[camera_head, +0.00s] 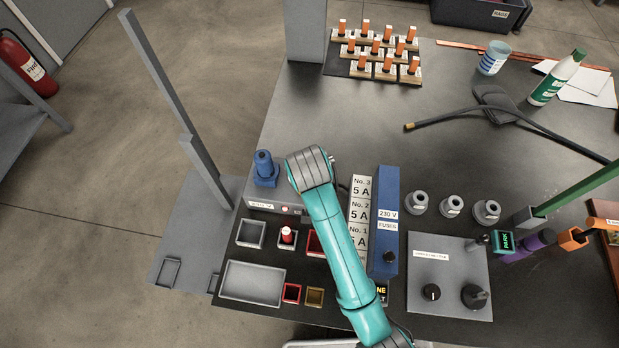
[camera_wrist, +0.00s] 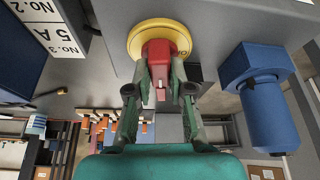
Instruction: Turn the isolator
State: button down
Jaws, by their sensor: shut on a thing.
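The isolator shows in the wrist view as a red handle (camera_wrist: 157,50) on a round yellow plate (camera_wrist: 143,31), set on the face of a grey box (camera_wrist: 214,28). My gripper (camera_wrist: 160,88) has its two fingers on either side of the red handle and is shut on it. The handle stands roughly upright in the wrist picture. In the head view my arm's wrist covers the isolator and my gripper. The grey box (camera_head: 262,205) shows there only in part, with a small red lamp (camera_head: 285,209) on its front.
A blue connector (camera_wrist: 262,100) sticks out close to the right of my gripper; it also shows in the head view (camera_head: 264,168). A blue fuse box (camera_head: 388,205) and white fuse labels (camera_head: 360,211) stand right of my arm. Small trays (camera_head: 253,283) lie in front.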

jog(key=shift+m+h, duration=0.3)
jog(key=shift+m, duration=0.3)
jog(key=shift+f, duration=0.1)
jog(key=c, duration=1)
grip_release()
jog(key=shift+c, duration=0.2)
jog(key=v, duration=0.7)
jog(key=shift+r, duration=0.3)
jog(key=shift+s+a, duration=0.1)
jog(key=shift+s, duration=0.05)
